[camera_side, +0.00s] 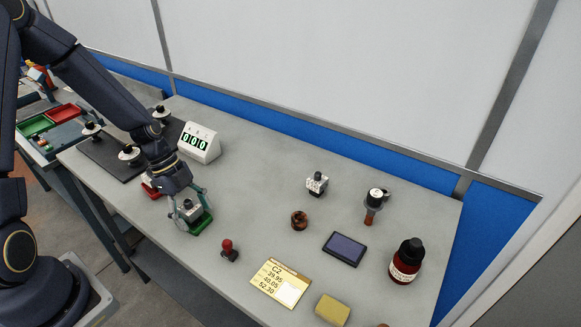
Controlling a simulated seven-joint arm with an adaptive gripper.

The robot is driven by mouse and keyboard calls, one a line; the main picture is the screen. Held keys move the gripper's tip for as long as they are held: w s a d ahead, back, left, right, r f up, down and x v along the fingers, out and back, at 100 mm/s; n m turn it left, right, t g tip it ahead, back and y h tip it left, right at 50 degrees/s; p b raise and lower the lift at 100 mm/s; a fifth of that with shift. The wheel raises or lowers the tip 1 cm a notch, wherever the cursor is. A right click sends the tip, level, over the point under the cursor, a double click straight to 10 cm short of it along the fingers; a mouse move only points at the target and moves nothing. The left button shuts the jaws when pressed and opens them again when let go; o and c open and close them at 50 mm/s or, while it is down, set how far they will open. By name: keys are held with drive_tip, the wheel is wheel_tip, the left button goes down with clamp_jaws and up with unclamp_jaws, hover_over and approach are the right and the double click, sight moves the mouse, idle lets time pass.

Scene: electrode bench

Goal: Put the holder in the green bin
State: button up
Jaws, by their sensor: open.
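My gripper (188,214) is open and low over the table, at the table's near left part. Its fingers are around or close beside a small pale block with a dark top (191,205), which sits at a green base (203,223). Contact cannot be made out. The green bin (36,125) is a shallow open tray on a separate bench at the far left. I cannot tell for sure which thing is the holder; a similar pale block with a dark knob (317,183) stands free at mid table.
A red bin (63,113) adjoins the green one. A display reading 000 (199,142) stands behind my gripper. A red piece (151,188) is partly hidden by my arm.

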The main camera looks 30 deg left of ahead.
drive_tip(key=v, duration=1.2)
drive_tip(key=s+d+r+n+t+y, duration=0.2)
drive_tip(key=s+d+r+n, duration=0.1)
drive_tip(key=s+r+n, duration=0.2)
drive_tip(key=s+d+r+n+t+y, duration=0.2)
drive_tip(key=s+r+n, duration=0.4)
drive_tip(key=r+n, duration=0.4)
drive_tip(key=shift+d+n+t, duration=0.7)
drive_tip(key=shift+d+n, duration=0.5)
drive_tip(key=shift+o, duration=0.5)
